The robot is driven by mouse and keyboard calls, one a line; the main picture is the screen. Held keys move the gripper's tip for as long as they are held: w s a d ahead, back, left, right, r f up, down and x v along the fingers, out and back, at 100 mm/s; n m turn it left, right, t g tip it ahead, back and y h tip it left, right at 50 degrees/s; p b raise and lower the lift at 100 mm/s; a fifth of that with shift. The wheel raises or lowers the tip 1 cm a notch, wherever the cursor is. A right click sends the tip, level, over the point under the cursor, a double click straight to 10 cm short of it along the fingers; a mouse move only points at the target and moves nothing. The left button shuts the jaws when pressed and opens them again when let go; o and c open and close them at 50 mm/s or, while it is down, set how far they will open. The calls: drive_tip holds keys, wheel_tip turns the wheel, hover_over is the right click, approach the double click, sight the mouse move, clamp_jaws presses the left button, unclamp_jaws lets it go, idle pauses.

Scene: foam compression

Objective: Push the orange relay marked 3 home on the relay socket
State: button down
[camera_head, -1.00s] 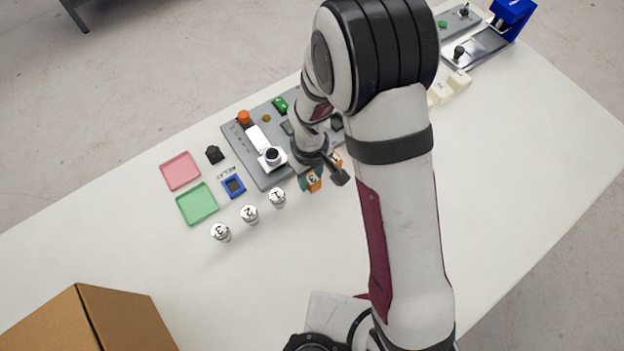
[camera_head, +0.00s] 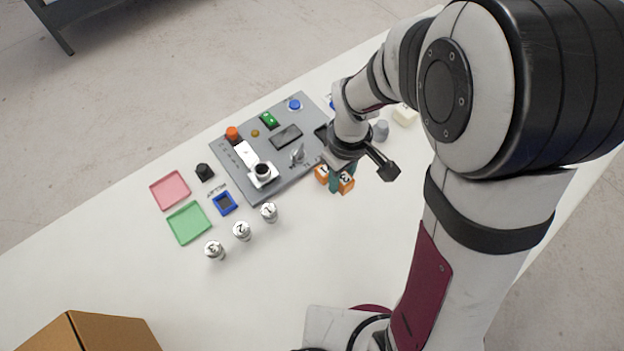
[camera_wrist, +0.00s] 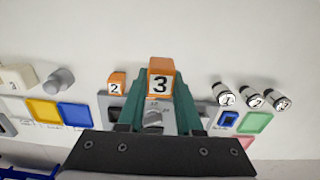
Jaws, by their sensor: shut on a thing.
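The orange relay marked 3 (camera_wrist: 161,78) is held upright between the teal fingers of my gripper (camera_wrist: 160,98). In the head view, my gripper (camera_head: 340,183) and the relay marked 3 (camera_head: 348,185) are off the panel's lower right corner, apparently above the table. The relay socket (camera_head: 224,203) is a blue square frame with a dark inside, left of the panel near printed lettering. It shows in the wrist view (camera_wrist: 229,120), to the right of my fingers, apart from the relay. An orange relay marked 2 (camera_wrist: 116,84) stands behind and left of the held relay; part of it shows in the head view (camera_head: 321,172).
A grey panel (camera_head: 225,165) carries a white device, buttons and a switch. Silver numbered cylinders (camera_head: 242,231) stand near the socket. Green (camera_head: 189,223) and pink (camera_head: 170,190) trays and a black knob (camera_head: 204,171) lie to the left. The table's front middle is clear.

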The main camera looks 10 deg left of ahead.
drive_tip(key=d+r, duration=0.2)
drive_tip(key=d, duration=0.1)
approach(323, 133)
drive_tip(key=shift+f, duration=2.3)
drive_tip(key=shift+f, duration=1)
drive_tip(key=c, duration=0.5)
unclamp_jaws()
wheel_tip(323, 133, up, 16)
drive_tip(key=r, duration=0.1)
drive_tip(key=s+d+r+m, duration=0.5)
drive_tip(key=s, duration=0.4)
drive_tip(key=s+d+f+m, duration=0.1)
drive_tip(key=s+m, duration=0.2)
drive_tip(key=s, duration=0.5)
drive_tip(key=s+d+f+m+y, duration=0.1)
drive_tip(key=s+d+m, duration=0.1)
drive_tip(key=s, duration=0.6)
drive_tip(key=s+d+f+m, duration=0.1)
drive_tip(key=s+d+m, duration=0.1)
drive_tip(key=s+m, duration=0.3)
drive_tip(key=s, duration=0.4)
drive_tip(key=shift+d+y, duration=0.25)
drive_tip(key=shift+y, duration=0.15)
